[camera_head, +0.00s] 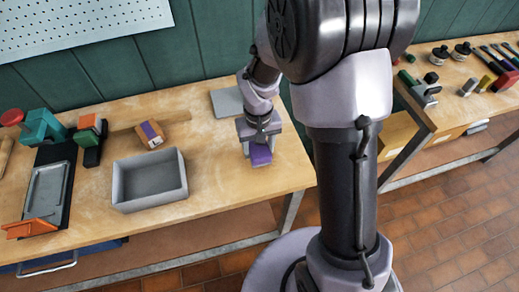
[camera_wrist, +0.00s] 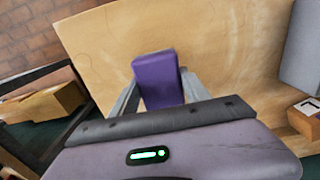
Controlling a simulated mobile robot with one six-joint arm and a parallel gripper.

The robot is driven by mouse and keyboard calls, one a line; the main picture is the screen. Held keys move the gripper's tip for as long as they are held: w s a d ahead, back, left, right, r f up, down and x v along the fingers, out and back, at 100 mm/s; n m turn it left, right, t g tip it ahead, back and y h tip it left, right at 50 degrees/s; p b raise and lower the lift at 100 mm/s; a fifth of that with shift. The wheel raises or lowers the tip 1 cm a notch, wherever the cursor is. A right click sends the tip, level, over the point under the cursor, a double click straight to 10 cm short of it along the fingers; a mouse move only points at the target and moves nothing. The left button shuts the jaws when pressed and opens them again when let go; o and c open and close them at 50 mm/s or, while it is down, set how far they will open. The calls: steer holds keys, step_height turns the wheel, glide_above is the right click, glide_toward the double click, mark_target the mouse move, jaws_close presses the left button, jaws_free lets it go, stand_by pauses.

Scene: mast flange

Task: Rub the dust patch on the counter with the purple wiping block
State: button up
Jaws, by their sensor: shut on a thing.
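The purple wiping block (camera_head: 260,155) is held in my gripper (camera_head: 255,145) over the right part of the wooden counter (camera_head: 215,185). In the wrist view the purple block (camera_wrist: 157,80) sits between the two grey fingers of my gripper (camera_wrist: 157,95), which are shut on it. The wooden counter top (camera_wrist: 215,45) spreads out below and beyond the block. I cannot tell whether the block touches the counter. I cannot make out a distinct dust patch in either view; it may be faint or hidden by the block.
A grey open bin (camera_head: 150,195) stands left of my gripper. A purple-labelled wooden box (camera_head: 151,135) and a grey plate (camera_head: 228,102) lie behind. A teal vise (camera_head: 42,127) stands at the far left. The counter's right end is near my gripper.

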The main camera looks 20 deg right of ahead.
steer(key=shift+r+p, duration=2.1)
steer(key=shift+r, duration=0.75)
steer(key=shift+a, duration=0.1)
